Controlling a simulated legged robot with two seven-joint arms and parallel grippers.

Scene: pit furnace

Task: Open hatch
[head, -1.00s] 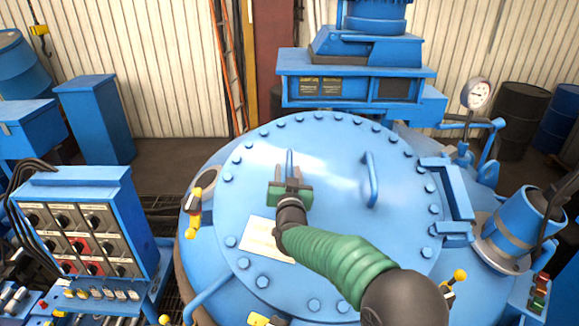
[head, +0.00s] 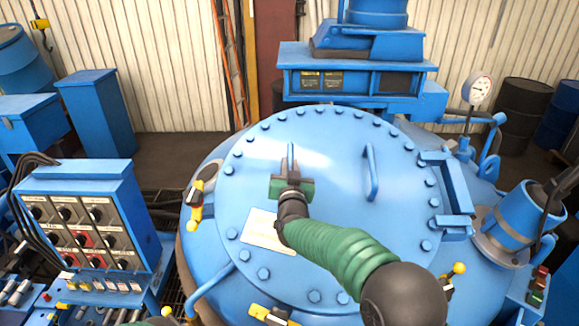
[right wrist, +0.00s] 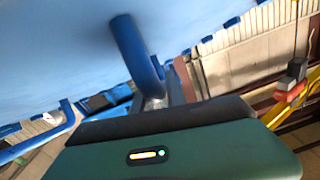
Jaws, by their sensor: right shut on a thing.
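The hatch is a large round blue lid (head: 330,235) with bolts around its rim, on top of the blue furnace body. It has two bar handles. My right gripper (head: 291,181) is shut on the left handle (head: 291,156), and the jaws hide its near part. In the right wrist view the blue handle (right wrist: 136,50) rises beyond the green gripper body (right wrist: 170,152). The right handle (head: 371,174) is free. A blue hinge bracket (head: 458,190) is at the lid's right. I cannot tell how far the lid is raised.
Yellow-handled clamps stand around the lid at left (head: 195,204) and front (head: 270,315). A blue control panel (head: 90,215) is at left. A pressure gauge (head: 479,90) and a tilted blue cylinder (head: 530,215) stand at right. A blue machine (head: 350,65) stands behind.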

